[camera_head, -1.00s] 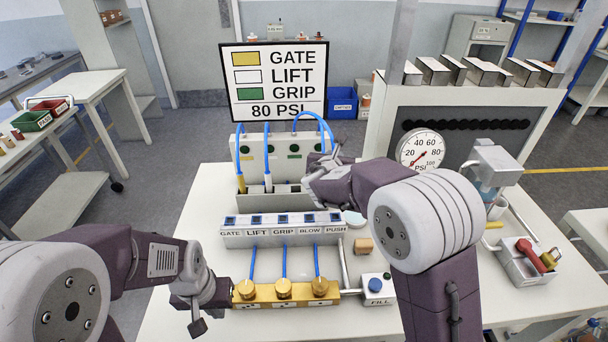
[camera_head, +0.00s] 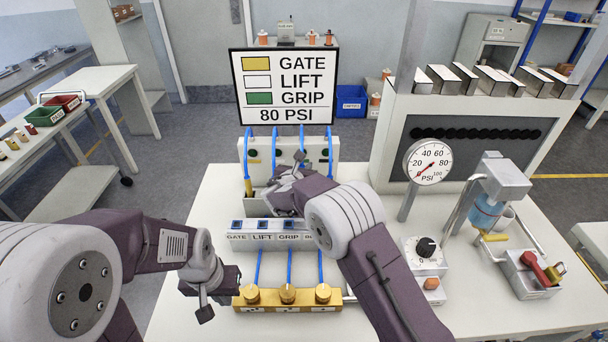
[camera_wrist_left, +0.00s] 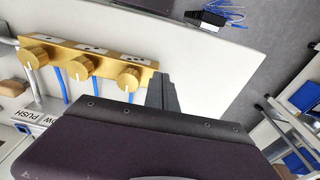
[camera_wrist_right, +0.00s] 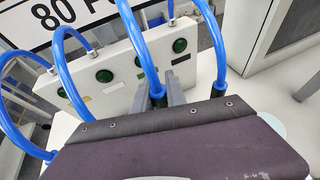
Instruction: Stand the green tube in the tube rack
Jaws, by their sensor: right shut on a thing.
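The green tube (camera_wrist_right: 147,55) is a blue hose with a dark lower end in the right wrist view. My right gripper (camera_wrist_right: 158,98) is shut on it near that end. In the head view my right gripper (camera_head: 287,174) is over the grey tube rack (camera_head: 262,203), close to its right part, and hides the tube's end. I cannot tell whether the end is inside the rack. The yellow-ended tube (camera_head: 248,186) stands in the rack's left part. My left gripper (camera_head: 217,287) looks shut and empty beside the gold manifold (camera_wrist_left: 104,66).
A sign (camera_head: 285,86) stands behind the white panel (camera_head: 259,152) from which the blue hoses arch. A labelled switch strip (camera_head: 262,238) lies in front of the rack.

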